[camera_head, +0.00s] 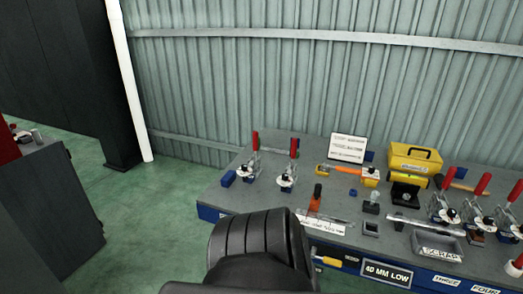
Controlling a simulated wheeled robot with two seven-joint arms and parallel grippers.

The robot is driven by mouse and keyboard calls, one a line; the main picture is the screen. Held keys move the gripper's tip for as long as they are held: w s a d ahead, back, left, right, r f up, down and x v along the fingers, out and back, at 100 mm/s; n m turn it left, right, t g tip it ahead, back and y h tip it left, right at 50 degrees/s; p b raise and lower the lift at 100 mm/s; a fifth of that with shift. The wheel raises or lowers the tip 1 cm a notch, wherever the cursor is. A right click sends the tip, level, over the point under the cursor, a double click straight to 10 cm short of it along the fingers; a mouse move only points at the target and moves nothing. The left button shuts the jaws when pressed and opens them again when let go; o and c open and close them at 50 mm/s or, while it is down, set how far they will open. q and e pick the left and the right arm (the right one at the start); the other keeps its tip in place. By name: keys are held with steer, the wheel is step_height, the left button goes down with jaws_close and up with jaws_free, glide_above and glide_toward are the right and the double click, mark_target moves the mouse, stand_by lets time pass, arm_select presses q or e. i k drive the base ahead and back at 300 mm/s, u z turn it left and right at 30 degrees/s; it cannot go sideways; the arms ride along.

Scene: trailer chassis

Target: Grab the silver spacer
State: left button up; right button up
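A small silver-grey cylinder (36,135) stands on top of the dark cabinet at the far left. It is small in the picture, and I cannot tell for sure whether it is the silver spacer. Neither of my grippers is in view. A black link of my own arm fills the bottom centre and hides part of the bench's front edge.
The grey workbench (245,198) carries red-handled clamps (287,178), a yellow toolbox (414,160), a scrap tray (437,244), an orange-handled tool (345,171) and a white sign (348,147). The dark cabinet (50,200) stands left. Green floor (140,200) between them is clear.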

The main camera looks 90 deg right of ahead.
mark_target(375, 195)
steer(key=i, duration=0.25)
steer(key=z, duration=4.55)
